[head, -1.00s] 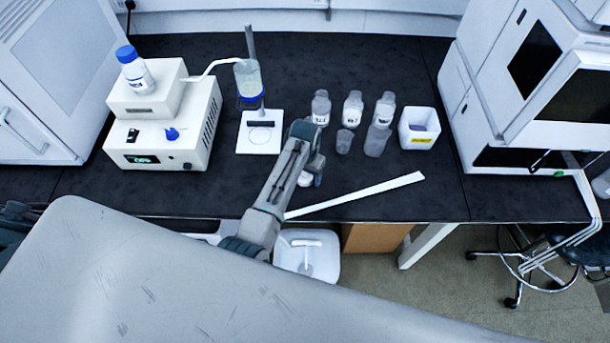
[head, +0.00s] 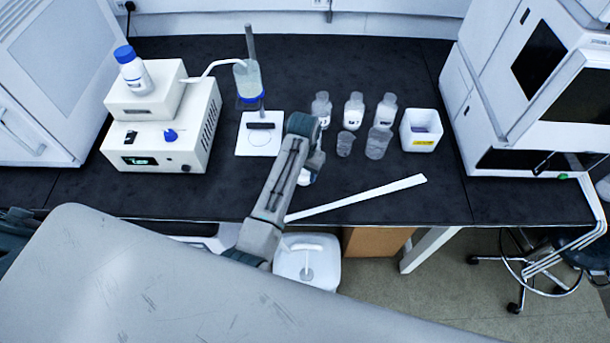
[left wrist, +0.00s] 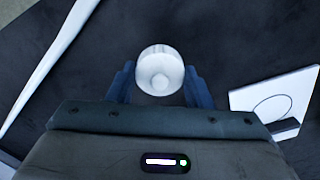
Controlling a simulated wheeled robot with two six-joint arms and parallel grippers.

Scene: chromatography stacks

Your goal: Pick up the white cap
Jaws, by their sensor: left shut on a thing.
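In the head view, part of the cap (head: 304,177) shows below my left gripper (head: 312,163), near the front of the black bench. My wrist hides much of the grip there, and I cannot tell whether the cap touches the bench. My right gripper is not in view.
A long white strip (head: 360,198) lies right of the gripper. Several bottles and beakers, including a clear beaker (head: 345,144), stand behind it, beside a white bin (head: 420,142). A stand with a white base (head: 245,142) and a pump box (head: 190,135) are left.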

